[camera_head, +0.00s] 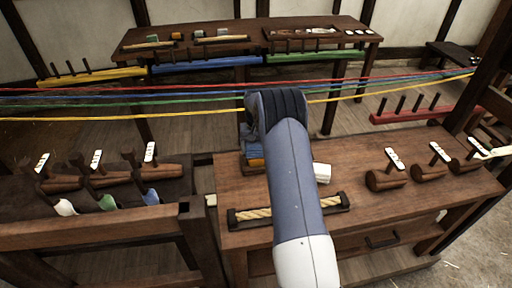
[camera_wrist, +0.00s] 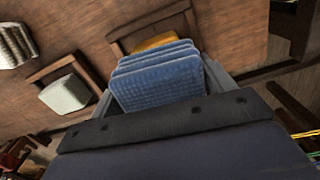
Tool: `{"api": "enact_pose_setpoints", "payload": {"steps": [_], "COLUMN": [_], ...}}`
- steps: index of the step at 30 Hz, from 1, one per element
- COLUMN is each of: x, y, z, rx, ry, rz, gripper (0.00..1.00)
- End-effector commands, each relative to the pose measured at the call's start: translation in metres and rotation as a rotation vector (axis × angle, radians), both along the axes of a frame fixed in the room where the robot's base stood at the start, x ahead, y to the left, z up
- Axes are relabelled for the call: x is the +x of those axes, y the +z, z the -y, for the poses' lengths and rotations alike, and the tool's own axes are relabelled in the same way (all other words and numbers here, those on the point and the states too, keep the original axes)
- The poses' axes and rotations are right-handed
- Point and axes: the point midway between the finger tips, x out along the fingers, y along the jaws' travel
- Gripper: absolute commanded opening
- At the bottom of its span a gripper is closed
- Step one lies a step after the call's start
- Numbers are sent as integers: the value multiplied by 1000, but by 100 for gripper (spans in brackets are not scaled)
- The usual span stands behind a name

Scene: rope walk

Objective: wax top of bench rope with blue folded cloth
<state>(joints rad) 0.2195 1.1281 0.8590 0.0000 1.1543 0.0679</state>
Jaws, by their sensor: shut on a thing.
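My gripper (camera_wrist: 158,96) is shut on the blue folded cloth (camera_wrist: 162,76), with a grey finger on each side of it. In the head view my arm hides most of the gripper, and part of the blue cloth shows left of the arm. The cloth is at a wooden tray (camera_wrist: 118,44) with an orange-yellow cloth (camera_wrist: 155,41) behind it; I cannot tell whether it is clear of the tray. The bench rope (camera_head: 254,214), pale and twisted, lies in a dark holder on the bench nearer me, its middle behind my arm.
A white block (camera_wrist: 64,94) sits in a wooden frame beside the cloth tray. Tagged wooden tools (camera_head: 386,179) stand on the right of the bench (camera_head: 410,205). Coloured strands (camera_head: 180,98) run across behind the gripper. Brushes with coloured tips (camera_head: 108,202) are at left.

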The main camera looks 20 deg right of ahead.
Motion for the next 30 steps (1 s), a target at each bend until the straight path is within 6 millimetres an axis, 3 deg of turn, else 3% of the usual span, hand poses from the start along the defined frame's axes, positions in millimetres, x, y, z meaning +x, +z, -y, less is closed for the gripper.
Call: {"api": "enact_pose_setpoints", "payload": {"steps": [30], "x": [0], "y": [-9], "z": [0], "rx": [0], "ry": [0], "rz": [0], "gripper": [59]}}
